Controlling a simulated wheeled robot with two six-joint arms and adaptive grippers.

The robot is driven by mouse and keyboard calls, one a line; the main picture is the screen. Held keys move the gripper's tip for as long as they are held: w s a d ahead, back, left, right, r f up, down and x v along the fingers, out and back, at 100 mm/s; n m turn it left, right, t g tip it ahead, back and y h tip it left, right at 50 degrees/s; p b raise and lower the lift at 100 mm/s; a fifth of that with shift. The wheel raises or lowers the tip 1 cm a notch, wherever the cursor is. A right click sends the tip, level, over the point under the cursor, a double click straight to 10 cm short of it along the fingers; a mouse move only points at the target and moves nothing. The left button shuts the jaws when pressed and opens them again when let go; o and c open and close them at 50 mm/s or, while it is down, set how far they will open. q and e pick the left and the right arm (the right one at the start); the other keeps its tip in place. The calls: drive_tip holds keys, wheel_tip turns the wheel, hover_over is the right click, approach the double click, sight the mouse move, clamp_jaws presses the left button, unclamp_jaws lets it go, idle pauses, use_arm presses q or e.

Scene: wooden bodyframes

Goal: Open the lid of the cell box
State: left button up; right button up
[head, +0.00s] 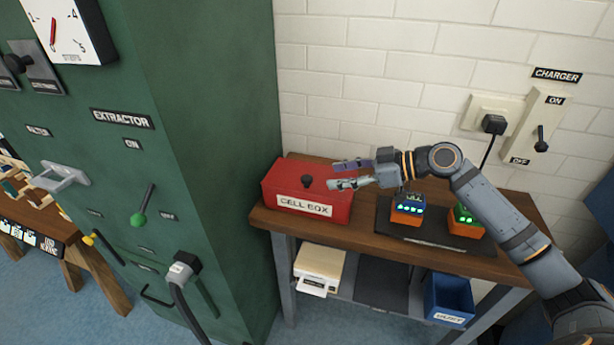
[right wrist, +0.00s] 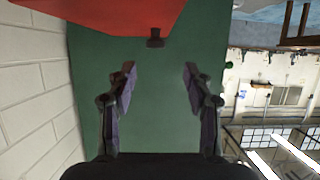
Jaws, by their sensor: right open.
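The red cell box (head: 280,190) stands at the left end of the wooden table, with its lid shut and a dark knob (head: 307,182) on top. A white label on its front reads CELL BOX. My right gripper (head: 336,175) is open and empty, just right of the knob and a little above the box's right edge. In the right wrist view the box (right wrist: 110,12) fills the top, and the knob (right wrist: 155,38) hangs beyond and between the two open fingers (right wrist: 160,75), apart from them. My left gripper is not in view.
The green extractor cabinet (head: 190,130) rises close left of the box. A tiled wall (head: 350,90) stands behind. A blue bin (head: 449,298) is on the lower shelf.

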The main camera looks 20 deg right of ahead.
sight(310, 178)
drive_tip(key=w+a, duration=0.1)
drive_tip(key=w+a+f, duration=0.1)
drive_tip(key=shift+w+a+f+p, duration=0.1)
drive_tip(key=shift+w+f+p, duration=0.05)
drive_tip(key=shift+w+p, duration=0.2)
drive_tip(key=p+x, duration=0.1)
drive_tip(key=x, duration=0.2)
drive_tip(key=shift+a, duration=0.35)
drive_tip(key=shift+x, duration=1.05)
drive_tip(key=shift+w+f, duration=0.2)
drive_tip(key=shift+f, duration=0.1)
drive_tip(key=shift+a, duration=0.1)
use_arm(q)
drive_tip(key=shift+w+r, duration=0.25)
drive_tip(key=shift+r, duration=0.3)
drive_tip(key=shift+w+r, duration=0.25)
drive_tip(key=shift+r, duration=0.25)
use_arm(e)
clamp_jaws()
